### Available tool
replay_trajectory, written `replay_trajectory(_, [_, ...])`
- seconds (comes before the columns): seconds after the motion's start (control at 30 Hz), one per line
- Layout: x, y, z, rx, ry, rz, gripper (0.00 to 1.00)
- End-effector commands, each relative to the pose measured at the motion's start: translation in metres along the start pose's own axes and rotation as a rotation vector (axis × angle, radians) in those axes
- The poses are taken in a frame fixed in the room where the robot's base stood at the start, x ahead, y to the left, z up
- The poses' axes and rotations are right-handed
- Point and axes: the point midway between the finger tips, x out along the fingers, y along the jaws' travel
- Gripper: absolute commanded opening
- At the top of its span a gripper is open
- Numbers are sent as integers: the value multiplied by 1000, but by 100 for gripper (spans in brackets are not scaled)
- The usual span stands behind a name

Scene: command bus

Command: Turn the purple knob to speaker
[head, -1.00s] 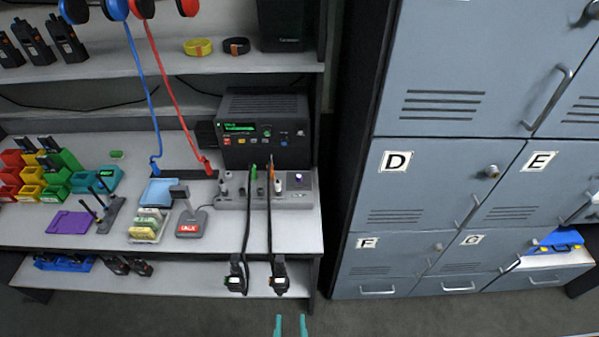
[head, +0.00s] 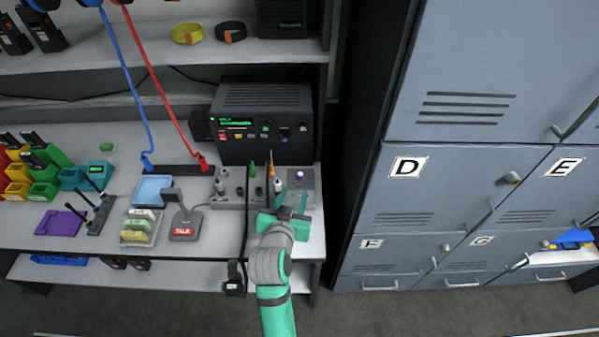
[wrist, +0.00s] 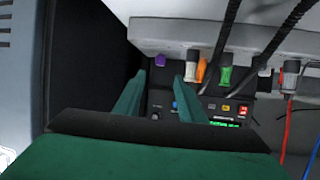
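The purple knob (head: 300,175) sits on top of the right end of the grey control panel (head: 230,204), in front of the black radio unit. In the wrist view the purple knob (wrist: 163,59) shows just beyond the gap between my fingertips, apart from them. My gripper (head: 290,201) is open and empty, reaching over the front of the panel's right part. Its two teal fingers also show in the wrist view (wrist: 160,82). The knob's pointer and the speaker label are too small to read.
A green plug (head: 252,171) and an orange plug (head: 269,165) with black cables stand left of the knob. The black radio (head: 262,125) is behind. A desk microphone (head: 184,222) stands to the left. Grey lockers (head: 440,190) rise to the right.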

Motion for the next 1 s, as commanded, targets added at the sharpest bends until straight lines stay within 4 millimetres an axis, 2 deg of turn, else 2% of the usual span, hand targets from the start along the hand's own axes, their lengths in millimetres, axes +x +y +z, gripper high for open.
replay_trajectory(0.17, [11, 0, -4, 4, -2, 6, 37])
replay_trajectory(0.27, [24, 0, -5, 4, -1, 5, 37])
replay_trajectory(0.5, [67, 0, -4, 3, -1, 5, 37])
replay_trajectory(0.7, [95, 0, -4, 4, -2, 4, 37])
replay_trajectory(1.0, [110, 0, -4, 4, 0, 4, 37])
